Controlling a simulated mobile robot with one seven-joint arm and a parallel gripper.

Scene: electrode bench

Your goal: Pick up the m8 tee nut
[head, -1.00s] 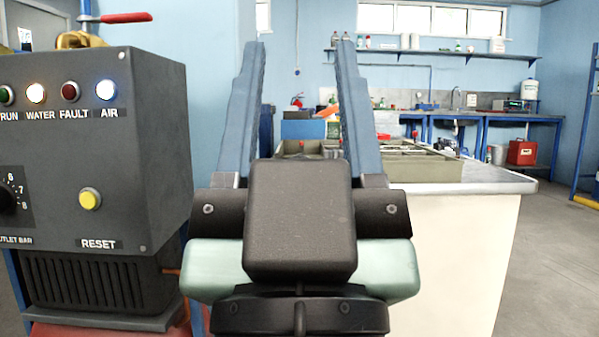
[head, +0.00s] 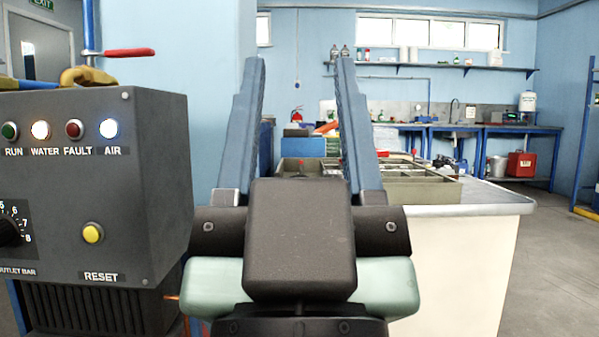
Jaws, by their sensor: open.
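My gripper (head: 300,75) is open and empty in the head view, its two long blue fingers pointing up and away with a wide gap between them. On the bench is a compartmented tray (head: 418,192) with grey-green walls, partly hidden behind the right finger. I cannot make out the m8 tee nut; the tray's contents are too small and mostly hidden.
A dark control box (head: 150,190) with lamps and a RESET button stands close on the left. The white bench (head: 455,260) is ahead. A blue box (head: 303,147) shows between the fingers. Blue-legged benches and a red container (head: 521,164) are farther back. Open floor (head: 560,270) lies right.

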